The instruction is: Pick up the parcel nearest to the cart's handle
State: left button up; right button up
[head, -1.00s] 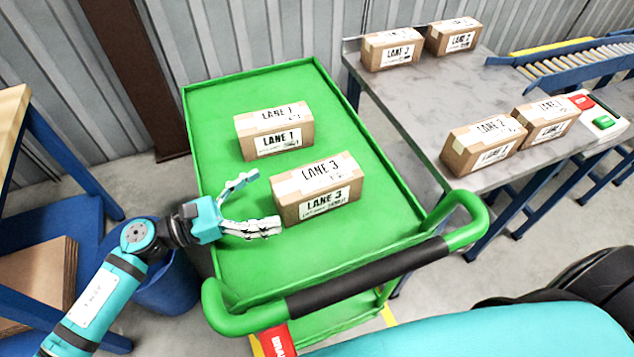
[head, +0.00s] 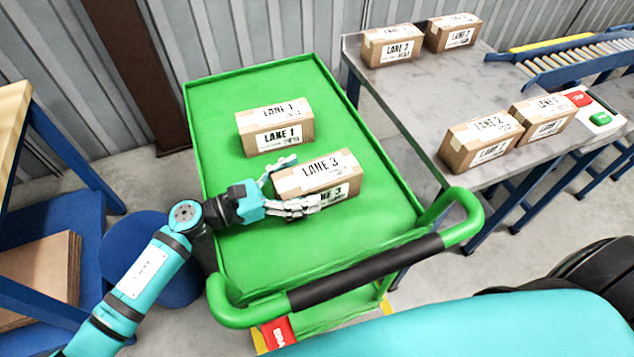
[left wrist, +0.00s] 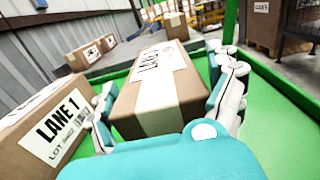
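The LANE 3 parcel (head: 318,172), a brown carton with white labels, lies on the green cart (head: 215,120) on the side nearer the black-gripped handle (head: 360,274). The LANE 1 parcel (head: 277,131) lies farther from the handle. My left gripper (head: 306,181) is open, with its fingers along both sides of the LANE 3 parcel's left end. In the left wrist view the LANE 3 parcel (left wrist: 160,92) sits between the fingers, with a gap at the right finger. The LANE 1 parcel (left wrist: 50,122) is close outside the left finger. My right gripper is not in view.
A grey table (head: 415,105) to the right of the cart bears several more cartons, with a roller conveyor (head: 580,62) behind. A blue bin (head: 165,285) stands left of the cart, partly under my arm. The cart's far end is clear.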

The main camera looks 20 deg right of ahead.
pick_arm(q)
jog(key=c, duration=1.2)
jog(key=shift+r, duration=0.1)
